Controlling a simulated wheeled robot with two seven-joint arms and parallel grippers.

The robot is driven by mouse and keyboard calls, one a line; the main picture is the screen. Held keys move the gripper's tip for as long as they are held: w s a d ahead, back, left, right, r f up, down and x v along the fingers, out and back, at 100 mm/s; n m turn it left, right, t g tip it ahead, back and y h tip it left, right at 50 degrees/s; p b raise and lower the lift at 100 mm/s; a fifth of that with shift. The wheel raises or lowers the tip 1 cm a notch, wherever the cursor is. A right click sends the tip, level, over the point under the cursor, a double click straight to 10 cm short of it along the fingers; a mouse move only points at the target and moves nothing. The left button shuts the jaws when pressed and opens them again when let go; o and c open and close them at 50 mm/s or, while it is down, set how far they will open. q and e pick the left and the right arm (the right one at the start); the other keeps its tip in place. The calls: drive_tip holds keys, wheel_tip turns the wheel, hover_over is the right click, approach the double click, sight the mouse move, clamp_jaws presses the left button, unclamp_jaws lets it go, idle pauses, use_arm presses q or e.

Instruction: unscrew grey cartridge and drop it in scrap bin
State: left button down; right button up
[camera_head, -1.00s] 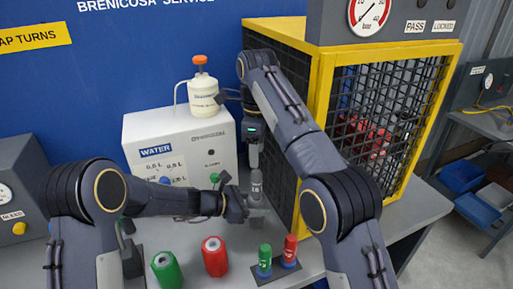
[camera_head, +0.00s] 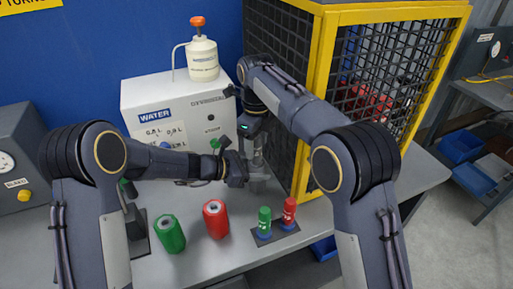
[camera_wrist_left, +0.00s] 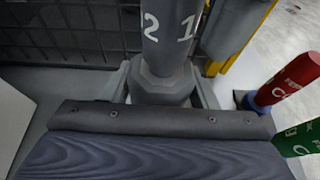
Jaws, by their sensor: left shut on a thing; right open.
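The grey cartridge (camera_wrist_left: 172,35) stands upright and shows white figures in the left wrist view. Below it is a grey faceted collar (camera_wrist_left: 160,85). My left gripper (camera_wrist_left: 162,92) is shut on this collar, with one finger on each side. In the head view my left gripper (camera_head: 248,172) reaches in from the left at the foot of the grey cartridge (camera_head: 258,161). My right gripper (camera_head: 257,140) is open and points down from above, with its fingers at the cartridge's upper part. The head view is too small to show whether they touch it. No scrap bin can be made out for certain.
A red cylinder (camera_head: 215,219) and a green cylinder (camera_head: 169,233) stand at the front. Small green (camera_head: 264,222) and red (camera_head: 289,212) cartridges stand in a holder. The white water box (camera_head: 150,98) is behind; the yellow-framed cage (camera_head: 318,110) is close on the right.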

drive_tip(key=shift+f, duration=1.15)
